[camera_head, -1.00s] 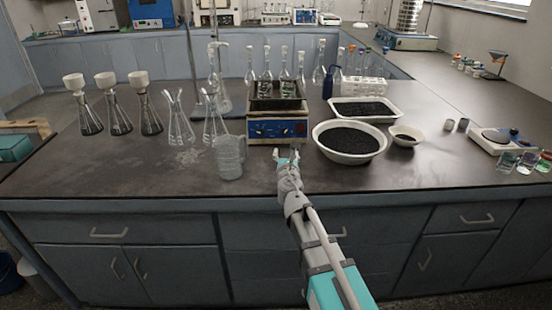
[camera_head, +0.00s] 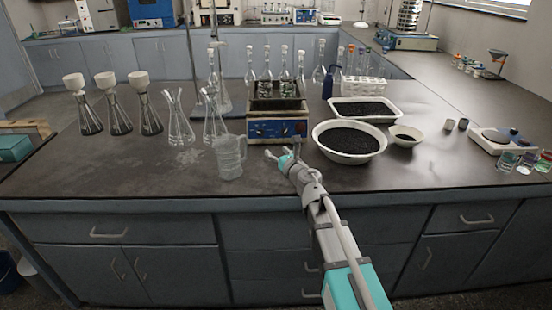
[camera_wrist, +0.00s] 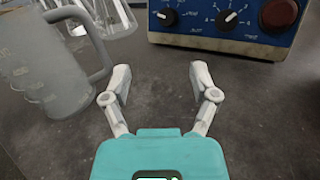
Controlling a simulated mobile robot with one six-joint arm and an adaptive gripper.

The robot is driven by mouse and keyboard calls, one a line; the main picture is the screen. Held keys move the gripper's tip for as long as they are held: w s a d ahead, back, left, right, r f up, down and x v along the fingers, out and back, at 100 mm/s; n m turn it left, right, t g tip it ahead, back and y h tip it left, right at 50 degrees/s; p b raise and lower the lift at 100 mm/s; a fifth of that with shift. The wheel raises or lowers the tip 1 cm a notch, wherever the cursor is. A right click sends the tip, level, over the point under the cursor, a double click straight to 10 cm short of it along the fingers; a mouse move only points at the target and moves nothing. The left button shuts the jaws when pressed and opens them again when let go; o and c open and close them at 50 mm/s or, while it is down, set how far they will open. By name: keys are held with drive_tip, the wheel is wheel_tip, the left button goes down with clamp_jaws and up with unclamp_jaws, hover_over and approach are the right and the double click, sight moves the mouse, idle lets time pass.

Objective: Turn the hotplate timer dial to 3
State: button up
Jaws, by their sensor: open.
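The hotplate (camera_head: 277,115) has a blue front panel and stands on the bench with glassware on its top. In the wrist view its panel (camera_wrist: 205,22) shows two black dials with white pointers. The left dial (camera_wrist: 167,16) and the right dial (camera_wrist: 227,19) have printed scales around them. A round dark red knob (camera_wrist: 280,13) is at the right. The timer label is too small to read, so I cannot tell which dial it is. My gripper (camera_head: 277,157) is open and empty, low in front of the hotplate and apart from the panel. It also shows in the wrist view (camera_wrist: 160,88).
A frosted jug (camera_head: 229,158) stands close to my gripper's left, its handle (camera_wrist: 92,45) facing the gripper. Flasks (camera_head: 181,125) stand further left. A white bowl of black grains (camera_head: 349,157) is at the right. The bench directly before the hotplate is clear.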

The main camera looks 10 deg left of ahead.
drive_tip(key=shift+s+a+n+g+y, duration=0.1)
drive_tip(key=shift+s+n+g+y, duration=0.25)
drive_tip(key=shift+n+g+y, duration=0.45)
drive_tip(key=shift+s+a+n+g+y, duration=0.1)
drive_tip(key=shift+s+n+g+y, duration=0.2)
drive_tip(key=shift+n+g+y, duration=0.45)
drive_tip(key=shift+s+d+r+n+g+y, duration=0.15)
drive_tip(key=shift+s+n+g+y, duration=0.25)
drive_tip(key=shift+n+g, duration=0.25)
drive_tip(key=shift+s+d+f+n+g+y, duration=0.1)
drive_tip(key=shift+s+n+g+y, duration=0.25)
drive_tip(key=shift+n+g, duration=0.35)
drive_tip(key=shift+s+d+r+n+g+y, duration=0.15)
drive_tip(key=shift+s+n+g+y, duration=0.15)
drive_tip(key=shift+s+n+g, duration=0.35)
drive_tip(key=shift+w+f+g, duration=0.1)
drive_tip(key=shift+w+g, duration=0.05)
drive_tip(key=shift+g, duration=0.1)
